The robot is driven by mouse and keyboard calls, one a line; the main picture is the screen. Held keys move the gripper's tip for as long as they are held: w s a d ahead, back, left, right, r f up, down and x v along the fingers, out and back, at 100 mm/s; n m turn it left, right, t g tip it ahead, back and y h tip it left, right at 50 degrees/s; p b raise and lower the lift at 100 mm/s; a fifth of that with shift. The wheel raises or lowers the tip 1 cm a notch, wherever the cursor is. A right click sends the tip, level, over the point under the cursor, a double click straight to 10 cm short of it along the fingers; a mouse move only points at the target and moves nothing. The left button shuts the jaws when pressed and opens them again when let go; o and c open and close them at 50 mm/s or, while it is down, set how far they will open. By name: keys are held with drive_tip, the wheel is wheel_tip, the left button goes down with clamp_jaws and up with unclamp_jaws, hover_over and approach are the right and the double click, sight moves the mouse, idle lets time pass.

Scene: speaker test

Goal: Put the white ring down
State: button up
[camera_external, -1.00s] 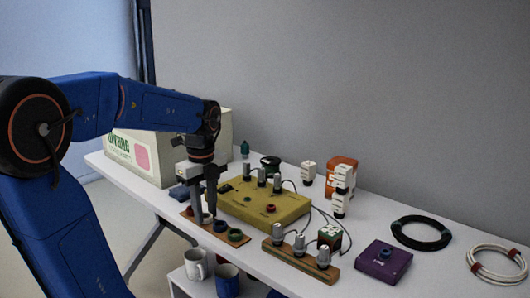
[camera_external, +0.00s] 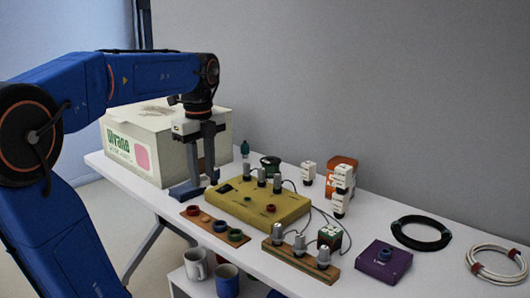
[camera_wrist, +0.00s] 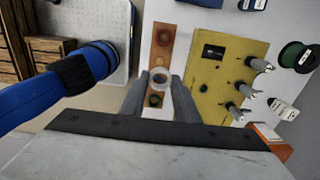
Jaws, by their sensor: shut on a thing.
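The white ring (camera_wrist: 158,86) is held between the fingertips of my gripper (camera_external: 204,182), which also shows in the wrist view (camera_wrist: 157,80). My gripper points down, with the ring above the table. I cannot make out the ring in the external view. A wooden strip (camera_external: 206,219) lies below and in front of my gripper. It bears a red ring (camera_external: 193,211), a blue ring (camera_external: 220,226) and a green ring (camera_external: 235,235). A bare spot lies between the red and blue rings.
A yellow box (camera_external: 250,207) with grey cylinders stands right of my gripper. A large white carton (camera_external: 165,150) stands behind it on the left. A purple box (camera_external: 383,262), a black cable coil (camera_external: 421,246) and a white cable coil (camera_external: 498,276) lie at the right. Mugs stand below.

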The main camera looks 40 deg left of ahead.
wheel_tip(320, 180, up, 4)
hover_over(368, 207)
drive_tip(key=f, duration=0.2)
wheel_tip(368, 207, down, 13)
drive_tip(key=shift+s+d+f, duration=0.1)
idle(0.4)
drive_tip(key=shift+f, duration=0.15)
